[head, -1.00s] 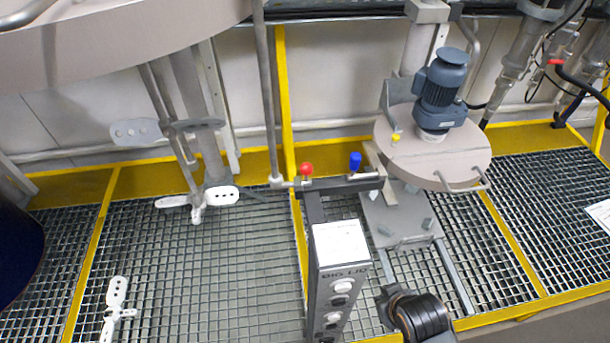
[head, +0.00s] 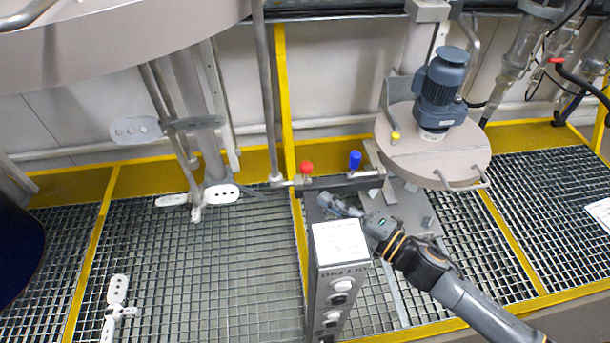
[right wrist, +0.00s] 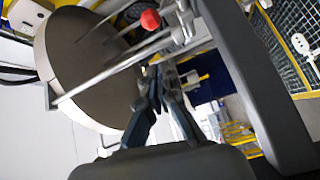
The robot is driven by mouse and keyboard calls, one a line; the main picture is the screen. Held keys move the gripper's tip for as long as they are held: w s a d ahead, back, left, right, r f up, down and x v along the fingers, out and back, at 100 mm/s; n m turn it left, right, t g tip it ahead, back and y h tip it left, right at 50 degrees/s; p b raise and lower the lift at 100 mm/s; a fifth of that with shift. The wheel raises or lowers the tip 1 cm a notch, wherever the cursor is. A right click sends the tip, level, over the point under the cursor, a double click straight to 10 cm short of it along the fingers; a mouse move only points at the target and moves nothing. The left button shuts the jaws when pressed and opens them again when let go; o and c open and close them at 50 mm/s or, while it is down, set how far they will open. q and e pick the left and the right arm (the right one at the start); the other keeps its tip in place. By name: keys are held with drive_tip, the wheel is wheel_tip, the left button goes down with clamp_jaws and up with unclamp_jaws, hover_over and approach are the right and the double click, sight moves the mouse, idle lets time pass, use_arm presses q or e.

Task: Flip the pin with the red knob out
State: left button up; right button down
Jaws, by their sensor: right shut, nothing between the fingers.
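The red knob (head: 306,168) sits at the left end of a dark horizontal bar (head: 340,184) on top of the control post. In the right wrist view the red knob (right wrist: 150,19) shows near the top, left of the dark post. My right gripper (head: 330,203) is shut and empty. It is just below the bar, to the lower right of the red knob and apart from it. Its fingers (right wrist: 158,82) also show in the right wrist view, with nothing between them. The pin itself is hard to make out. My left gripper is out of view.
A blue valve knob (head: 354,160) stands on the bar right of the red one. The control post (head: 325,282) with a white label and buttons is close to my right arm. A round lid with a motor (head: 440,92) is behind on the right. Grating at left is open.

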sight(289, 182)
drive_tip(key=shift+s+a+n+g+y, duration=0.25)
drive_tip(key=shift+s+n+g+y, duration=0.15)
drive_tip(key=shift+n+g+y, duration=0.45)
drive_tip(key=shift+a+t+h, duration=0.1)
drive_tip(key=shift+t+h, duration=0.15)
drive_tip(key=shift+t, duration=0.1)
drive_tip(key=shift+w+a, duration=0.15)
drive_tip(key=shift+w, duration=0.05)
drive_tip(key=p+x, duration=0.3)
drive_tip(key=x, duration=0.7)
drive_tip(key=shift+w+d+f, duration=0.1)
drive_tip(key=shift+w+d, duration=0.15)
drive_tip(key=shift+d, duration=0.4)
drive_tip(key=shift+w+d+f, duration=0.15)
drive_tip(key=shift+w+d, duration=0.1)
drive_tip(key=shift+d, duration=0.4)
drive_tip(key=shift+w+d+f, duration=0.1)
drive_tip(key=shift+w+d, duration=0.15)
drive_tip(key=shift+d, duration=0.35)
